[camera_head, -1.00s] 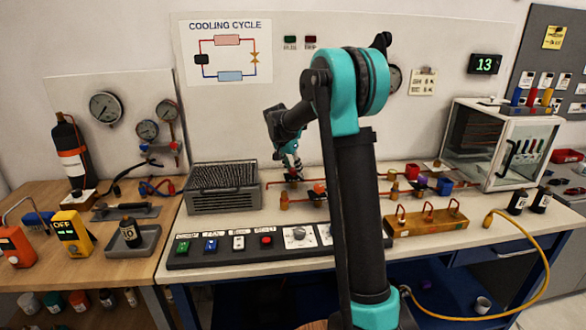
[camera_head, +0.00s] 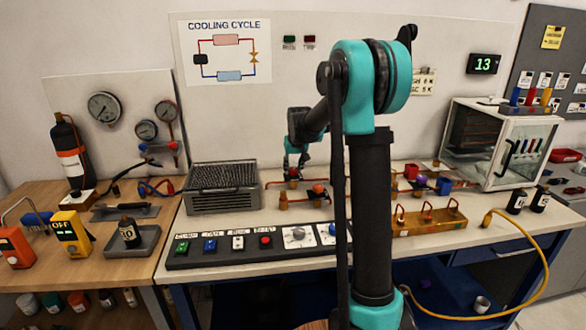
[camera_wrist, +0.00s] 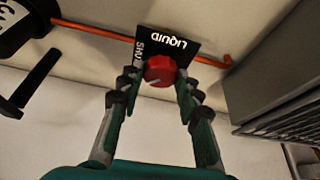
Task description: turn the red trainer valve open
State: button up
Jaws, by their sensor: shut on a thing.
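The red trainer valve is a round red knob (camera_wrist: 160,70) on an orange pipe, in the upper middle of the wrist view. A pale mark shows on its face. A black plate (camera_wrist: 172,42) with upside-down lettering that includes "LIQUID" sits behind it. My gripper (camera_wrist: 159,73) has one finger on each side of the knob and is shut on it. In the head view my gripper (camera_head: 291,167) points down at the back of the bench, over a small red knob (camera_head: 293,172) that it partly covers.
A grey finned unit (camera_head: 222,190) stands left of the valve. Another pipe with an orange-red knob (camera_head: 318,188) lies in front. A black control panel (camera_head: 250,248) runs along the bench front. A clear-walled cabinet (camera_head: 500,145) stands at the right.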

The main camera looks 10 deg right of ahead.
jog(key=n, duration=0.2)
jog(key=n+y, duration=0.1)
jog(key=n, duration=0.1)
jog(key=shift+d+g+y, duration=0.2)
jog(key=shift+g+y, duration=0.1)
jog(key=shift+w+n+g+y, duration=0.1)
jog(key=shift+n+g+y, duration=0.35)
jog(key=shift+n, duration=1.45)
jog(key=shift+n+y, duration=0.25)
jog(key=shift+n, duration=0.05)
jog(key=o, duration=1.2)
jog(key=shift+c, duration=0.2)
jog(key=v, duration=1.2)
jog(key=shift+a, duration=0.1)
